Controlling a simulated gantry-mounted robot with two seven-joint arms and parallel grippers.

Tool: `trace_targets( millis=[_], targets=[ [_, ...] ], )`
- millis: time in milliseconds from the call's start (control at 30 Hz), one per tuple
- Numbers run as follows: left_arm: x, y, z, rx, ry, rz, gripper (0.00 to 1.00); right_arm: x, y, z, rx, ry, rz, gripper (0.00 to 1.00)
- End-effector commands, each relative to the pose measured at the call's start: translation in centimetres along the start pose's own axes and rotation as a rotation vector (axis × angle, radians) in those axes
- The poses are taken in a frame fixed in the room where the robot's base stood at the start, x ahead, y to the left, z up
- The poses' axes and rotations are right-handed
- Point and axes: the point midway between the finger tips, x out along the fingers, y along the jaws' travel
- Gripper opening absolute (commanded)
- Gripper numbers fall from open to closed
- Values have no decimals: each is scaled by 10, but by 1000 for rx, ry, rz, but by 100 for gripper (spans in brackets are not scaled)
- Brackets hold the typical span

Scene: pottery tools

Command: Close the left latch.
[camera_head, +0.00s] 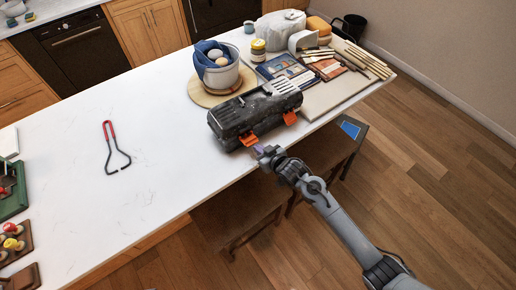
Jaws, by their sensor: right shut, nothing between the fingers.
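A dark toolbox (236,111) sits near the front edge of the white counter. It has two orange latches on its front side. The left latch (249,139) and the right latch (290,118) both stick out from the lower front; how far each is fastened is too small to tell. My right gripper (261,150) is shut and empty, just in front of and slightly below the left latch. Whether it touches the latch is unclear. My left gripper is not in view.
A pot with a blue cloth (219,75) stands on a round wooden board (203,97) behind the toolbox. A board with several tools and books (325,97) lies to the right. A red-handled tool (107,130) lies left. Stools (240,208) stand below the counter edge.

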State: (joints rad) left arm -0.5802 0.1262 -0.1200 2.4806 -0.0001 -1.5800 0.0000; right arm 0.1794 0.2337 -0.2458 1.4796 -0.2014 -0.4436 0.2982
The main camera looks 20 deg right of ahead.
Motion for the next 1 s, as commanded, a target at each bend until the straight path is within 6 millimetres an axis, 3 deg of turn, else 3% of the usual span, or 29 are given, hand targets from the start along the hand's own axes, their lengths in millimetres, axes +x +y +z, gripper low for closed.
trace_targets(
  millis=[433, 800, 1000],
  targets=[
    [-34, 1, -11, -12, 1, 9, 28, -11, 0, -30, 1, 1, 0, 0],
    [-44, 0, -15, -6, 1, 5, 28, -6, 0, -48, 1, 0, 0, 0],
    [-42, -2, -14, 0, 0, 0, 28, 0, 0, -48, 1, 0, -1, 0]
  ],
)
